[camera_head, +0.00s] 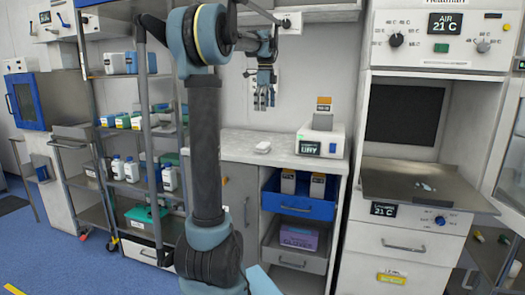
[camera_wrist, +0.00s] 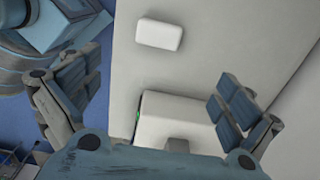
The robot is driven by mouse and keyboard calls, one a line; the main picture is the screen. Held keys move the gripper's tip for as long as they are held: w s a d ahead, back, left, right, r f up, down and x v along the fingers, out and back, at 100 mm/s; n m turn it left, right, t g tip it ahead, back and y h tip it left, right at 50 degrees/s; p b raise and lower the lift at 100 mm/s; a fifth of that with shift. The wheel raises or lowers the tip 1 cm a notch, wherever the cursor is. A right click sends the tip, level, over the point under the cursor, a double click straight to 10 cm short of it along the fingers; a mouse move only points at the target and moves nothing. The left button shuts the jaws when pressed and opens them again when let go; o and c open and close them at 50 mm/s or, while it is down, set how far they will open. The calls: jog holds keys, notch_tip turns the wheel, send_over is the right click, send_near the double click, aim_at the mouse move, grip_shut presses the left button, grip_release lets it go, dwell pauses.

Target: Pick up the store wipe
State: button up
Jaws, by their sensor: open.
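A small white rounded block, which looks like the store wipe (camera_head: 263,147), lies flat on the grey counter (camera_head: 235,140). It also shows near the top middle of the wrist view (camera_wrist: 160,35). My gripper (camera_head: 264,105) hangs above the counter with its fingers pointing down, clear of the block. In the wrist view my gripper (camera_wrist: 155,85) has its fingers spread wide to the left and right, with nothing between them. The block lies beyond the fingers toward the top of that view.
A white device with a lit display (camera_head: 321,138) stands on the counter right of the block; its white top shows below the block in the wrist view (camera_wrist: 175,118). A shelf rack with bottles (camera_head: 125,170) stands left. A blue drawer (camera_head: 297,203) is open below the counter.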

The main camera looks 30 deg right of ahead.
send_over(263, 144)
jog(key=f, duration=1.1)
jog(key=shift+s+d+f, duration=0.15)
jog(key=shift+d+f, duration=0.1)
jog(key=shift+d, duration=0.05)
jog(key=shift+a+f, duration=0.2)
jog(key=shift+f, duration=2.55)
jog(key=shift+c, duration=0.3)
jog(key=c, duration=1)
jog(key=shift+r, duration=0.15)
